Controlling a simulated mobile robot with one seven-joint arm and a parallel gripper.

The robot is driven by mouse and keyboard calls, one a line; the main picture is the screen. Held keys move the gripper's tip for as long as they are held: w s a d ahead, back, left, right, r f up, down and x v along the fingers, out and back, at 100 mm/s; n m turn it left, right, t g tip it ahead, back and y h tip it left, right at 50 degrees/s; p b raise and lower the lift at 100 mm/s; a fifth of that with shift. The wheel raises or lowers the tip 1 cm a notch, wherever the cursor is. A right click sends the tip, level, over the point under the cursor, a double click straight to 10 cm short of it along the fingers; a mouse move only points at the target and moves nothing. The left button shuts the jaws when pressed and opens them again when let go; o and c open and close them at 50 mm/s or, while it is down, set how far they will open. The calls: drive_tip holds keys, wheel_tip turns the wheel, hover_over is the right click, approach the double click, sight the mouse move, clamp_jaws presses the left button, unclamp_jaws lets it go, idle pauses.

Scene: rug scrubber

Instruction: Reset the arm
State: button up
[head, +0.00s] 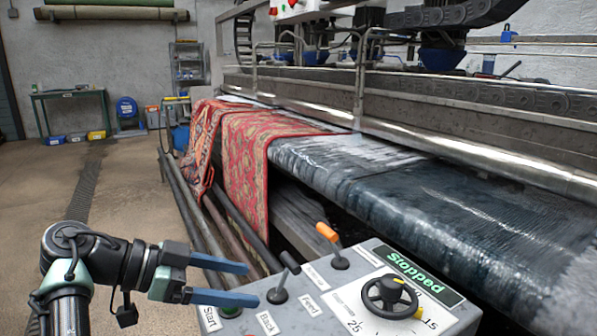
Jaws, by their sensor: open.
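My gripper (240,283) is in the lower left of the head view, at the end of my arm. Its two blue fingers are apart, with nothing between them, and point right toward the control panel (452,318). The lower fingertip is over or near the panel's left edge, by the Start label and a green button (230,312); I cannot tell whether it touches. The panel carries a black lever (280,292), an orange-tipped lever (332,240), a black handwheel (390,296) and a green sign (424,277) reading Stopped.
The rug scrubber (400,185) fills the right side, its dark belt wet with foam. A red patterned rug (245,165) hangs over its edge. Metal rails (185,205) run below. The floor (125,190) at left is clear. A green table (72,95) stands at the back.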

drive_tip(key=w+d+r+n+t+y, duration=0.5)
drive_tip(key=w+t, duration=0.1)
drive_tip(key=w, duration=0.1)
drive_tip(key=s+d+r+n+t+y, duration=0.25)
drive_tip(key=r+t, duration=0.35)
drive_tip(key=r, duration=0.4)
drive_tip(key=s+d+r+n+t+y, duration=0.25)
drive_tip(key=s+r+t, duration=0.35)
drive_tip(key=s+r, duration=0.45)
drive_tip(key=s+d+r+n+t+y, duration=0.15)
drive_tip(key=s+r+n+t, duration=0.3)
drive_tip(key=s+r, duration=0.6)
wheel_tip(320, 180, up, 26)
drive_tip(key=p, duration=2.8)
drive_tip(key=shift+s+a, duration=0.2)
drive_tip(key=shift+a, duration=0.2)
